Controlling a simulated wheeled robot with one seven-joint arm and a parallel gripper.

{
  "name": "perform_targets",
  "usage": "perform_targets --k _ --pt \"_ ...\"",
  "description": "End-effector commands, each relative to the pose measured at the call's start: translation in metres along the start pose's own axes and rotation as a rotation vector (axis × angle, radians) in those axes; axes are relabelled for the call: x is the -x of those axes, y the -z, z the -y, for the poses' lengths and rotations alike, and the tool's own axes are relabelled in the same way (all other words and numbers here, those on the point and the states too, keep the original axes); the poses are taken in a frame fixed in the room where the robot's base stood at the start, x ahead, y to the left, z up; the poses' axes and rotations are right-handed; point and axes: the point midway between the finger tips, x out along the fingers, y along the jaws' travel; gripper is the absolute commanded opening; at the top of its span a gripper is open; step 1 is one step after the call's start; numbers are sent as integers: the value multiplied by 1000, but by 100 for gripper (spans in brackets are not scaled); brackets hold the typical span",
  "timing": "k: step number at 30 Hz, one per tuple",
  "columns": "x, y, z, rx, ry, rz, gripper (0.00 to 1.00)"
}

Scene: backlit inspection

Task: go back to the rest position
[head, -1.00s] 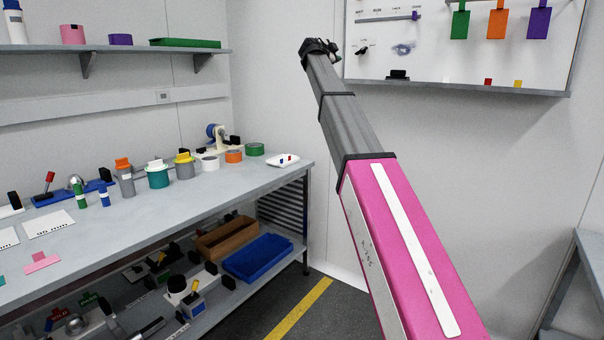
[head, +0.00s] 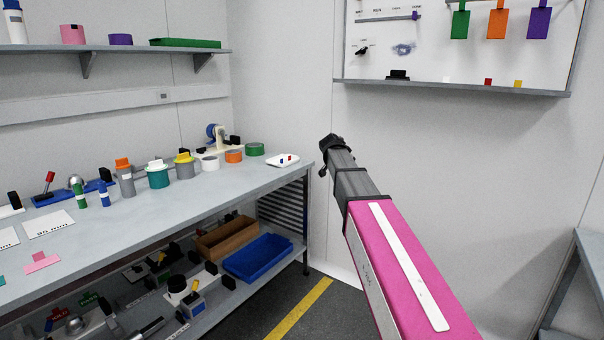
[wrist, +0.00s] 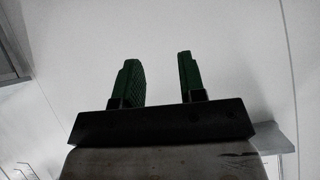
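My gripper (wrist: 160,78) shows in the wrist view with its two green fingers spread apart. Nothing is between them, and a pale wall is beyond. In the head view my pink and grey arm reaches up from the lower right. Its dark far end (head: 332,143) is just right of the workbench's back right corner, in front of the bare wall. The fingers cannot be made out in the head view.
The workbench (head: 220,192) on the left carries jars, tape rolls and a white dish (head: 283,161). A blue bin (head: 258,258) and a brown bin (head: 227,237) sit on its lower shelf. A whiteboard (head: 460,60) hangs above my arm. The floor right of the bench looks clear.

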Motion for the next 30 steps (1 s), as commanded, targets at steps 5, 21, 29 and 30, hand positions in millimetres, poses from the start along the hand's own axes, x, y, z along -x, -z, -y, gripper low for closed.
perform_targets --k 5,21,29,30 --pt "-24 -90 -77 188 -44 172 37" --pt "-10 -317 -282 692 44 721 37" --pt "18 -375 -338 823 150 890 37" --pt "20 -379 -342 831 160 902 37"
